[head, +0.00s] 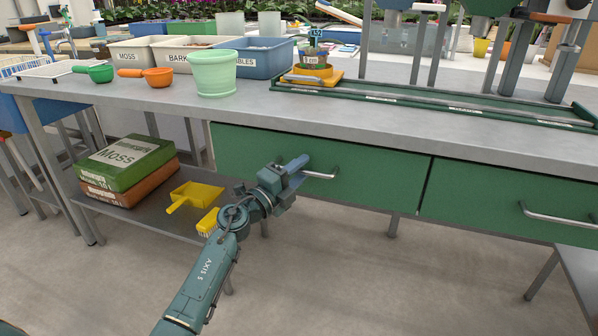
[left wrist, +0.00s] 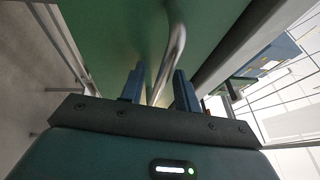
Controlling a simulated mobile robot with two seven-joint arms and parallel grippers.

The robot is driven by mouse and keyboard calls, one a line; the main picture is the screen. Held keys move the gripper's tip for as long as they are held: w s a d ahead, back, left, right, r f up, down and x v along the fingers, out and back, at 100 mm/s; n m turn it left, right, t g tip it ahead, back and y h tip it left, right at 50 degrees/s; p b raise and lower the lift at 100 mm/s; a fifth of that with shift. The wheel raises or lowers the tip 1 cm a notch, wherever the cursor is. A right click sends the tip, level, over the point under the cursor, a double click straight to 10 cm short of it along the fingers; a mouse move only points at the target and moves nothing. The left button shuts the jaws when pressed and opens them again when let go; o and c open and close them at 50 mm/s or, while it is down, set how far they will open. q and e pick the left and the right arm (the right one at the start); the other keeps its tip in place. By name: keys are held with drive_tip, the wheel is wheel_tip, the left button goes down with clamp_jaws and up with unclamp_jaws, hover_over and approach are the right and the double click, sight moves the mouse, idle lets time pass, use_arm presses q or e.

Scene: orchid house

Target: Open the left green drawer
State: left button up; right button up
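The left green drawer (head: 375,165) is under the grey bench top and looks shut, its front level with the right one. Its bar handle (head: 320,175) is at the left part of the front. My left gripper (head: 298,168) is at the handle's left end. In the left wrist view, the two fingers of the left gripper (left wrist: 160,92) are apart, with the handle (left wrist: 174,50) running into the gap between them. I see clear space beside the bar, so the fingers do not look closed on it. My right gripper is not in view.
A second green drawer (head: 480,205) with its own handle (head: 560,218) is to the right. On the lower shelf (head: 150,215) lie moss bags (head: 125,160), a yellow dustpan (head: 192,196) and a brush. A green pot (head: 213,72) and bins stand on the bench. The floor in front is clear.

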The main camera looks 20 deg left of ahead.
use_arm(q)
clamp_jaws()
drive_tip(key=shift+s, duration=0.1)
idle(0.4)
